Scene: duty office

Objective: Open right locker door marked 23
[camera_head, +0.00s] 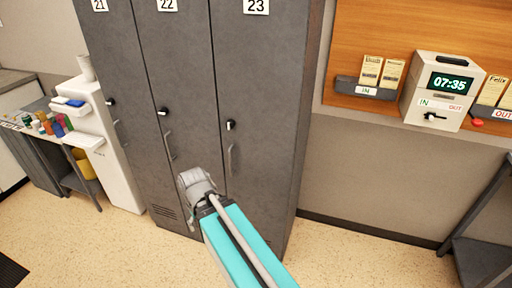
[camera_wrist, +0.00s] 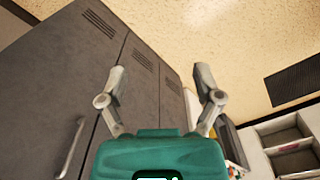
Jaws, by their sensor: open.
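The locker door marked 23 (camera_head: 268,90) is the rightmost of three grey doors in the head view and looks shut. Its number plate (camera_head: 256,6) is at the top. A dark lock knob (camera_head: 231,125) and a vertical bar handle (camera_head: 230,160) are near its left edge. In the wrist view, which shows the floor at the top, this handle (camera_wrist: 72,148) is at lower left. My gripper (camera_wrist: 160,72) is open and empty, its fingers apart from the handle and to its right. In the head view my gripper (camera_head: 197,187) is below and left of the handle; its fingertips are unclear.
Doors 22 (camera_head: 180,80) and 21 (camera_head: 115,60) are to the left, also shut. A white cabinet (camera_head: 108,150) and a cluttered side table (camera_head: 40,128) stand farther left. A time clock (camera_head: 440,92) is at right. The speckled floor (camera_head: 350,258) right of the lockers is clear.

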